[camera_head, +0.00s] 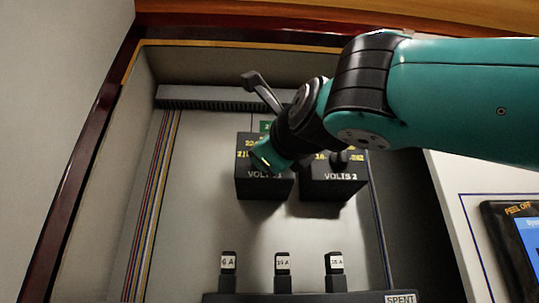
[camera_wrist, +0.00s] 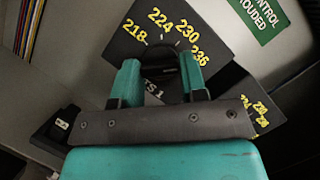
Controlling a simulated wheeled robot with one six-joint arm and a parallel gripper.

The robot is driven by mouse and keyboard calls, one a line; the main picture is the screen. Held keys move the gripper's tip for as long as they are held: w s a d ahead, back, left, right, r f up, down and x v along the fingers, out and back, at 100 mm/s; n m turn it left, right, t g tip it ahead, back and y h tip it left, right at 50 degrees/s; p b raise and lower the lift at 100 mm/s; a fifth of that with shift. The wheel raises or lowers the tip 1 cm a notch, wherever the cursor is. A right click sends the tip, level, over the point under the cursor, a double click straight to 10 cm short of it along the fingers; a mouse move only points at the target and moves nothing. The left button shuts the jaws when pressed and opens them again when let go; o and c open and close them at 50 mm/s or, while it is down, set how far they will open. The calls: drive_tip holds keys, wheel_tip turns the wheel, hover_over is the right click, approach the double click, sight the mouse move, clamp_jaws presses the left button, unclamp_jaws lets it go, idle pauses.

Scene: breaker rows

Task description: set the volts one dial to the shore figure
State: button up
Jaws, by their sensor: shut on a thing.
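The volts one box (camera_head: 264,188) is a dark block on the panel, with yellow figures and a label partly covered by my gripper. In the wrist view its face (camera_wrist: 135,38) reads 218, 224, 230 and 236 in an arc. My gripper (camera_head: 268,157) is at its front. In the wrist view my teal fingers (camera_wrist: 162,75) are either side of the dark dial (camera_wrist: 167,62) and shut on it. The dial's pointer is hard to make out, so I cannot tell its setting. No shore figure is readable in either view.
The volts two box (camera_head: 338,189) stands close on the right, partly behind my arm. Several small labelled breakers, one of them 10 A (camera_head: 282,264), stand below. A screen (camera_head: 520,240) marked PEEL OFF is at right. A green label (camera_wrist: 262,14) is at upper right.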

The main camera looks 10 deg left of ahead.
drive_tip(key=o, duration=0.9)
drive_tip(key=shift+s+f, duration=0.1)
drive_tip(key=b+v, duration=0.8)
drive_tip(key=v, duration=0.9)
drive_tip(key=shift+b, duration=0.3)
drive_tip(key=shift+f, duration=0.15)
